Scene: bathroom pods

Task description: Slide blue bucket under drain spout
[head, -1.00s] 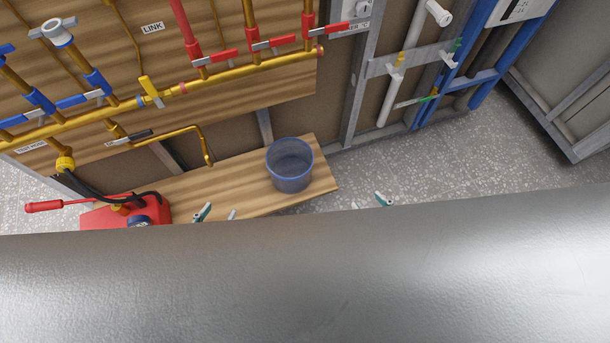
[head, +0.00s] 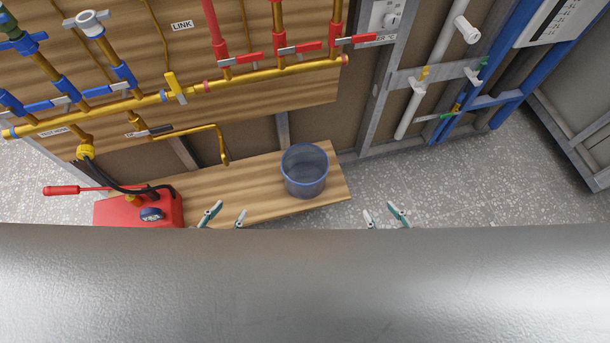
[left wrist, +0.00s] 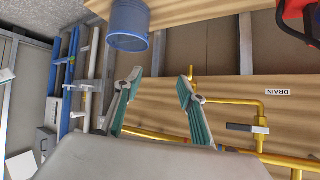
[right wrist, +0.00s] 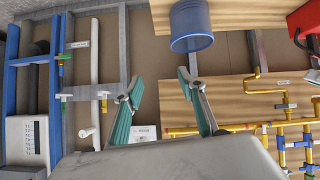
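The blue translucent bucket (head: 304,172) stands upright near the right end of the wooden board; it appears empty. The brass drain spout (head: 225,157) ends in a downturned pipe left of the bucket, with a sideways gap between them. The bucket also shows in the left wrist view (left wrist: 129,25) and the right wrist view (right wrist: 191,25). My left gripper (head: 225,217) is open and empty, in front and left of the bucket. My right gripper (head: 384,215) is open and empty, in front and right of it. Neither touches it.
A red pump box (head: 140,208) with a lever and black hose sits at the board's left end. The wooden board (head: 240,195) is bare between box and bucket. Brass pipes with valves (head: 175,92) run above. Speckled floor is clear at right.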

